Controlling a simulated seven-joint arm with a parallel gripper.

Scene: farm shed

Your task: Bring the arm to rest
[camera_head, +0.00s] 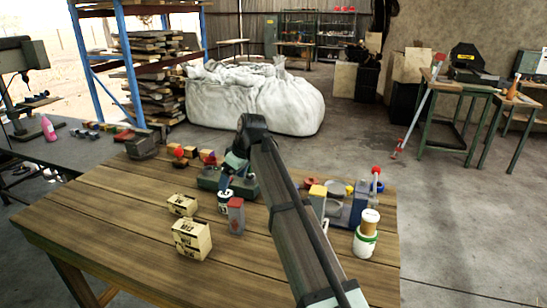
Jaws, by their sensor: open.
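My arm rises from the bottom edge over the wooden table (120,235), bends at a dark elbow and drops behind to the left. My gripper (225,182) points down over the far middle of the table, beside a dark green object (245,188). It is small and partly hidden by the arm; I see nothing held in it. A black-and-white can (224,201) and a grey-and-red container (236,215) stand just in front of it.
Two cream boxes (191,239) stand left of the container. A blue-grey holder (359,203) and a white-and-green jar (365,240) stand right of the arm. The table's left front is clear. White sacks (260,97) lie beyond.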

